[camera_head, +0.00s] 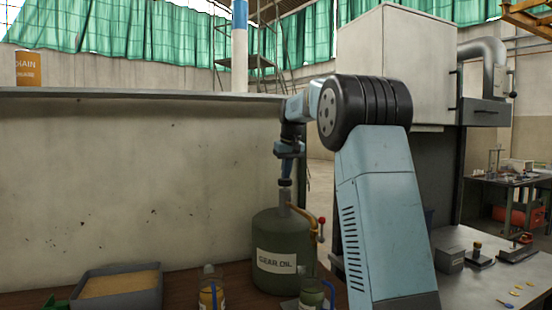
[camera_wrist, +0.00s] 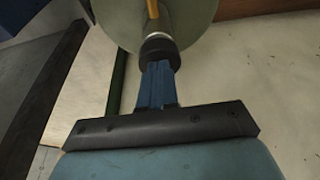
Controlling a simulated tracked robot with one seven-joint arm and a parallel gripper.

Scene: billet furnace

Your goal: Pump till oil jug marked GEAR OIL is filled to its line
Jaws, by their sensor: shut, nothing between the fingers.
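A dark green drum (camera_head: 282,240) labelled GEAR OIL stands on the brown bench. A hand pump rises from its top, with a black knob (camera_head: 285,182) and a brass spout (camera_head: 310,218) reaching right. A jug (camera_head: 311,291) with dark contents stands at the drum's lower right; its marking and fill line are not readable. Another jug (camera_head: 211,290) with amber contents stands left of the drum. My gripper (camera_head: 287,172) is shut, pointing down at the knob. In the wrist view its blue fingertips (camera_wrist: 158,68) meet the knob (camera_wrist: 160,50), apparently touching its top.
A grey tray (camera_head: 118,301) of tan granular material sits at the lower left. A pale wall stands behind the bench, with an orange can (camera_head: 28,67) on its ledge. A metal worktop with small tools lies at the right.

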